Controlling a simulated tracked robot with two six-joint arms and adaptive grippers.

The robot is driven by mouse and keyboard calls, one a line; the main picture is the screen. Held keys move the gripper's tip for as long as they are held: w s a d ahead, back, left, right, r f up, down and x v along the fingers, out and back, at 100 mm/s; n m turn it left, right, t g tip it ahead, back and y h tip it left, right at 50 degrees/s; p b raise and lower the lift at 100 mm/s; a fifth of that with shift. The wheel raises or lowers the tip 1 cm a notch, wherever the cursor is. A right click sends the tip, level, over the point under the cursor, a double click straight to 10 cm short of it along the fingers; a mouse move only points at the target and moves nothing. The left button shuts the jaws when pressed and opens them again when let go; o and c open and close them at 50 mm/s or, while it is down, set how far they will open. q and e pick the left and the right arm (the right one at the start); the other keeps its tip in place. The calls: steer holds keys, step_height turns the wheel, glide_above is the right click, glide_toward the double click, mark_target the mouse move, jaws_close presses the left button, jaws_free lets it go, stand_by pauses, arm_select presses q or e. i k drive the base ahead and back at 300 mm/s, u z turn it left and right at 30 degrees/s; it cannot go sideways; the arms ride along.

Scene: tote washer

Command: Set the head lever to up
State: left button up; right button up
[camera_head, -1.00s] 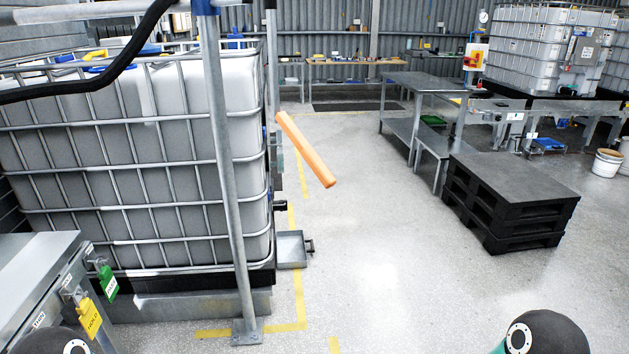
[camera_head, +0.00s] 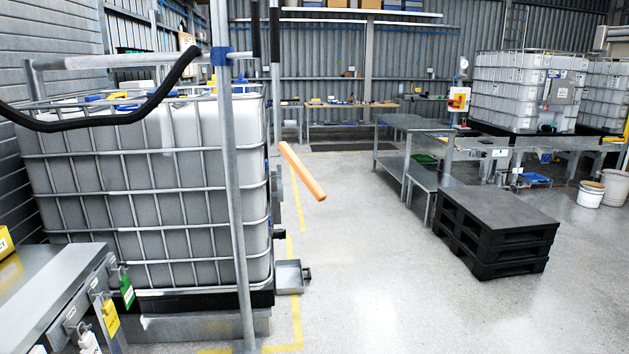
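A long orange bar-like handle (camera_head: 302,171) stands out beside the right side of the caged white tank, just right of a grey upright post (camera_head: 233,200). It slopes from its upper left end down to a free lower right end. It looks like the head lever, but no label on it can be read. Its mount is partly hidden behind the post and tank. Neither of my grippers shows in the view, and nothing is touching the handle.
The caged tank (camera_head: 150,225) fills the left, with a black hose (camera_head: 120,122) across it. A metal cabinet (camera_head: 50,290) with green and yellow tags stands front left. Black stacked pallets (camera_head: 495,235) and steel tables (camera_head: 405,125) stand right. The central floor is clear.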

mark_target(318, 194)
steer(key=z, duration=0.3)
steer(key=i, duration=1.75)
steer(key=u, duration=0.5)
